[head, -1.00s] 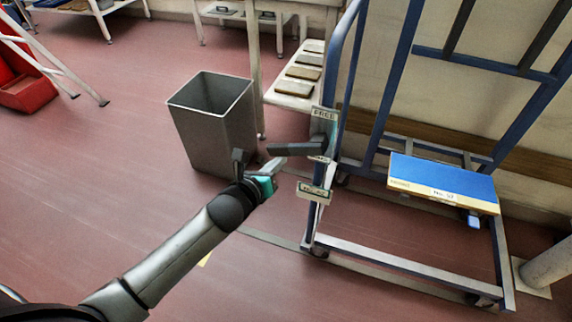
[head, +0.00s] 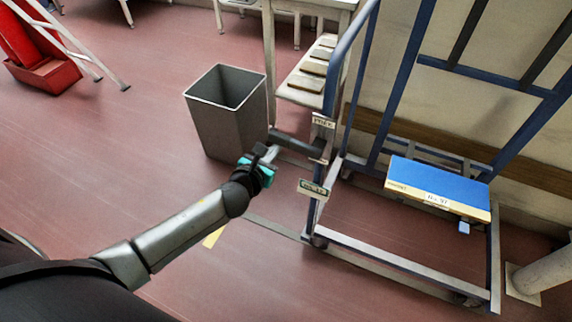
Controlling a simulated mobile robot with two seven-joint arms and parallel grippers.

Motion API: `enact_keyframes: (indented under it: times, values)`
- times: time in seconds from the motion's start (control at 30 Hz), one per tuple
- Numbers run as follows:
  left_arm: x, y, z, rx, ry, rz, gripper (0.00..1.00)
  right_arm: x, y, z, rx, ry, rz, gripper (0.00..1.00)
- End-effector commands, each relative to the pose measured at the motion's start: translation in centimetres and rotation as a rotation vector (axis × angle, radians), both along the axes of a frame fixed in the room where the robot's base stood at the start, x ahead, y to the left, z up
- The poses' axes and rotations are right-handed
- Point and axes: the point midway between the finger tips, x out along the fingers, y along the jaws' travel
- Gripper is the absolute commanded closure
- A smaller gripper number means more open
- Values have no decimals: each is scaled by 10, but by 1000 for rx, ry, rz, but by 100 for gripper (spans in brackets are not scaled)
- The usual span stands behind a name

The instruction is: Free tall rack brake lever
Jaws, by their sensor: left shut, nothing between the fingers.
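The tall blue rack (head: 405,95) stands at the right. Its brake lever (head: 297,144), a dark grey bar, sticks out leftward from the near-left post, its free end a little higher than its post end. A FREE plate (head: 323,121) is above the lever's post end, and a second plate (head: 313,189), too blurred to read, is below it. My left gripper (head: 269,155) is shut and empty, just below the lever's free end. I cannot tell whether it touches the lever. My right gripper is not in view.
A grey bin (head: 228,120) stands behind my left gripper. A pale bench (head: 298,95) with several flat pieces adjoins the rack. A blue-topped box (head: 438,182) sits low in the rack. A red container (head: 45,78) is at far left.

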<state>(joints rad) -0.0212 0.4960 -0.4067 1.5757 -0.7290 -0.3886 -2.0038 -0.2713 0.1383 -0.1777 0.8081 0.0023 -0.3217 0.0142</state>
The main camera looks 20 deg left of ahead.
Motion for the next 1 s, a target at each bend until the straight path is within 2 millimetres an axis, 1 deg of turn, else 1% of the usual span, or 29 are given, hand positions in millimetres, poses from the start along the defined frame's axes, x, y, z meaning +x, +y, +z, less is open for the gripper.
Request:
enact_keyframes:
  times: [0.03, 0.1, 0.23, 0.57, 0.7, 1.0]
  values:
    - [1, 0, 7, 23, -3, -1, 100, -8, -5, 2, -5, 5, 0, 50]
    - [1, 0, 10, 57, -4, 0, 100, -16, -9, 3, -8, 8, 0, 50]
    - [1, 0, 16, 122, -5, -1, 100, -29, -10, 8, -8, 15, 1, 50]
    - [1, -3, 36, 312, -13, -1, 100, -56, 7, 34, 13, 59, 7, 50]
    - [1, -5, 43, 394, -15, -1, 100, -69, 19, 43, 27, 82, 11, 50]
    - [0, -8, 49, 487, -17, -1, 100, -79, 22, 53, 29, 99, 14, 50]
